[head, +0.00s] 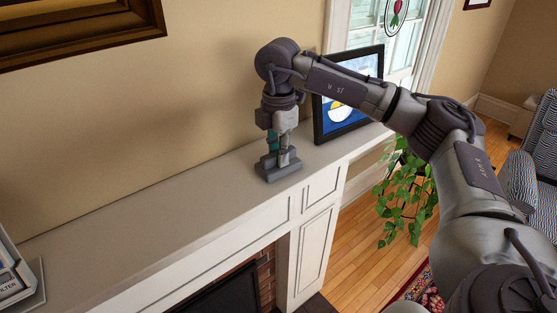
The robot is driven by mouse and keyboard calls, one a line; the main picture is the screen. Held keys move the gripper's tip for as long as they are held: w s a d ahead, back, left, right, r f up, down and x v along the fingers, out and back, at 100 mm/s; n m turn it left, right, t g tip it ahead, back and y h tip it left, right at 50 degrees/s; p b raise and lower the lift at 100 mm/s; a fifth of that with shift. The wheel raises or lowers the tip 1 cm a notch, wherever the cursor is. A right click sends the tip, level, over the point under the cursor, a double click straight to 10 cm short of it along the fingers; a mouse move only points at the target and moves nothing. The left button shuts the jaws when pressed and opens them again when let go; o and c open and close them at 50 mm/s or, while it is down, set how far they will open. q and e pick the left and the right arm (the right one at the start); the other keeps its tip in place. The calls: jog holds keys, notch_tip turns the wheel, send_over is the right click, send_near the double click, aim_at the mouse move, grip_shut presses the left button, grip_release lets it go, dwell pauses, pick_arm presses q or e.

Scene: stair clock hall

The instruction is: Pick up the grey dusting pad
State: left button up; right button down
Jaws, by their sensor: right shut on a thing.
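The grey dusting pad (277,170) is on the white mantel shelf (160,218), near its right end. It is a small block with a raised part on top. My right gripper (283,151) points straight down from above and is shut on the raised part of the pad. The fingers hide some of that part. The pad's underside seems to be at the shelf top; I cannot tell if there is a gap. My left gripper is not in view.
A dark-framed picture (337,118) leans at the shelf's right end, close behind my right arm. A grey device (14,277) stands at the shelf's left end. The shelf between is clear. A leafy plant (405,205) and a patterned armchair (541,150) are at the right.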

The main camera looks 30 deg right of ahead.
aim_at(286, 168)
jog(key=shift+r, duration=0.1)
jog(key=shift+w+r+b, duration=0.1)
jog(key=shift+r+b, duration=0.2)
notch_tip(286, 168, up, 2)
jog(key=shift+r+b, duration=0.1)
jog(key=shift+b, duration=0.45)
jog(key=s+r+b, duration=0.1)
jog(key=s+r, duration=0.1)
jog(key=s, duration=0.1)
jog(key=shift+d+r, duration=0.1)
jog(key=shift+r, duration=0.2)
jog(key=s+r+p, duration=0.1)
jog(key=s+r, duration=0.4)
jog(key=s, duration=0.3)
jog(key=shift+s+d+r, duration=0.2)
jog(key=shift+s+d, duration=0.05)
jog(key=shift+s, duration=0.15)
